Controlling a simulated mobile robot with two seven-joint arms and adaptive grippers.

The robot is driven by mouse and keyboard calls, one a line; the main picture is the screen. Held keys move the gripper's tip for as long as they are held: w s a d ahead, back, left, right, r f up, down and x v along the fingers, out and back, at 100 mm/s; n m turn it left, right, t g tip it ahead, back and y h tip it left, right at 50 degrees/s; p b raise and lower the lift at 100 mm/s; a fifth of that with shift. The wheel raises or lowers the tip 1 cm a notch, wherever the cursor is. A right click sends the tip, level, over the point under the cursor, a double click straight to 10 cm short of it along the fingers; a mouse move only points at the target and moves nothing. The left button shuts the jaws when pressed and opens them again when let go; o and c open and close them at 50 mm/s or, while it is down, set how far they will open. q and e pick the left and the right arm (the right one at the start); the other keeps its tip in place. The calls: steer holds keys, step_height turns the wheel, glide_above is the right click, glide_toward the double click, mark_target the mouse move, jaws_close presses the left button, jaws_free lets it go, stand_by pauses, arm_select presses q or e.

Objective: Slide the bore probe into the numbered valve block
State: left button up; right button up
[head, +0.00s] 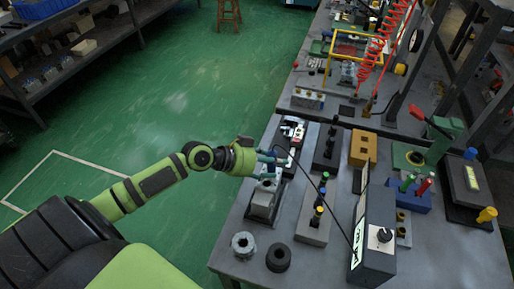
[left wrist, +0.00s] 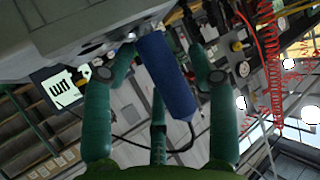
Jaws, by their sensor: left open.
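My left gripper (head: 270,164) is open over the left edge of the workbench, beside the grey block on a dark base (head: 264,201). In the left wrist view its teal fingers stand spread around a blue cylinder with a dark cable, which looks like the bore probe (left wrist: 168,80). The probe is tilted between the fingers; whether they touch it I cannot tell. In the head view the fingers largely hide the probe. Its cable loops to the upright meter box (head: 376,238). No block number is readable, so I cannot tell which block is the numbered one. My right gripper is not in view.
The bench also holds a dark ring (head: 278,258), a grey flanged ring (head: 243,244), a grey block with knobs (head: 314,215) and an orange block with holes (head: 362,148). A green press (head: 412,155) stands at the right.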

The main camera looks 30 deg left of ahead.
arm_select(q)
steer(key=shift+r+p, duration=0.55)
steer(key=shift+r, duration=0.2)
steer(key=shift+s+a+f+b, duration=0.15)
steer(key=shift+s+a+b, duration=0.35)
steer(key=shift+b, duration=0.15)
steer(key=b+v, duration=0.1)
steer(key=v, duration=0.9)
steer(key=shift+s+r+b, duration=0.15)
steer(key=shift+r+b, duration=0.2)
